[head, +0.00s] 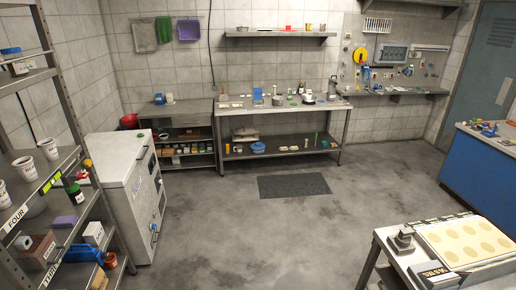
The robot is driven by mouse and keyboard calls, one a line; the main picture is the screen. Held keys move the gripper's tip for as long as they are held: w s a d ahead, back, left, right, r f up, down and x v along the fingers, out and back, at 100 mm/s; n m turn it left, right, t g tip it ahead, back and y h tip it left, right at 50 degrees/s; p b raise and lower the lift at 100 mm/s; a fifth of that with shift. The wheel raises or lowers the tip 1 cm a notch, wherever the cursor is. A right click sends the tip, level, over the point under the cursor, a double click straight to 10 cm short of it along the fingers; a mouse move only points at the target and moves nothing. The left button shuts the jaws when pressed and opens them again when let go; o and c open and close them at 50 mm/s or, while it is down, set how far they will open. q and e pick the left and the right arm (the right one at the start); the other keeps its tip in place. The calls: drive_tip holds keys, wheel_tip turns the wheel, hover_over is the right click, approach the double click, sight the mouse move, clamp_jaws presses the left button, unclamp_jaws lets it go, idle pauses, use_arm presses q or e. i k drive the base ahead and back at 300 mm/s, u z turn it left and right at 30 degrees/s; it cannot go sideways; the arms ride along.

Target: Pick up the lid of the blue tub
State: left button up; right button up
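Neither of my grippers is in view. Several blue things are in sight, and I cannot tell which one is the blue tub or make out a separate lid. A small round blue item (258,147) sits on the lower shelf of the back workbench. A blue-topped container (11,51) stands on the upper shelf of the left rack. A blue bin (83,253) sits low on that rack. A small blue item (159,98) stands on the dark shelf unit by the back wall.
A left rack (77,125) and a grey cabinet (127,190) line the left side. The workbench (283,106) stands at the back. A blue counter (475,165) and a table with a pale tray (425,243) are at right. The middle floor is clear around a dark mat (293,186).

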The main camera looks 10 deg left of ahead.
sight(257, 145)
drive_tip(key=u, duration=0.7)
drive_tip(key=i, duration=7.6)
drive_tip(key=z, duration=1.15)
